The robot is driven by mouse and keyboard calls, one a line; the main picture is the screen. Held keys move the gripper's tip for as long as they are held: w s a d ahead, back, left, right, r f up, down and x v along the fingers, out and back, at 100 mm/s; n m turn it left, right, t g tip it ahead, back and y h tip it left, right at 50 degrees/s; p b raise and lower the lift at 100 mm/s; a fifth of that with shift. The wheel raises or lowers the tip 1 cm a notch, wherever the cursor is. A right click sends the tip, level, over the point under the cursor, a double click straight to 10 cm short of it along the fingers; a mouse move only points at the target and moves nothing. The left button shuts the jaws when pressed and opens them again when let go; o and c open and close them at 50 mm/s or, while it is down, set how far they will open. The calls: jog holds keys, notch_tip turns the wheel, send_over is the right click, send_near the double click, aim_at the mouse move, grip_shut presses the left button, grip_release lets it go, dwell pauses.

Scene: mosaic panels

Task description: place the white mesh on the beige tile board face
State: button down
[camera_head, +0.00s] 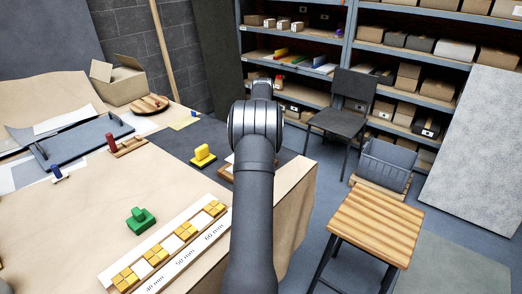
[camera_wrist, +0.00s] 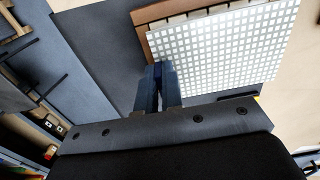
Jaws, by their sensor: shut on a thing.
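The white mesh (camera_wrist: 225,50) is a flat sheet with a grid of small squares, filling the upper right of the wrist view. My gripper (camera_wrist: 158,80) is shut on the mesh at its near left edge. A brown board edge (camera_wrist: 143,18) with a row of pale tile ends shows beyond and partly under the mesh. The mesh covers most of the board's face, and I cannot tell whether the two touch. In the head view my arm hides the gripper and most of the mesh; a brown-edged corner of the board (camera_head: 225,174) shows just left of the arm.
On the table (camera_head: 85,225) are a green-handled block (camera_head: 141,220), a yellow-handled block (camera_head: 203,156) and a white strip with yellow tile groups (camera_head: 157,255). A dark mat (camera_head: 175,140) lies at the back. A wooden stool (camera_head: 375,225) and a chair (camera_head: 343,115) stand right of the table.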

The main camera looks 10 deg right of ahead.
jog(key=shift+w+a+f, duration=0.1)
jog(key=shift+a+f, duration=0.05)
jog(key=shift+f, duration=2)
jog(key=shift+f, duration=0.15)
jog(key=c, duration=1.6)
grip_release()
notch_tip(320, 180, up, 12)
jog(key=shift+r, duration=0.2)
jog(key=shift+f, duration=0.15)
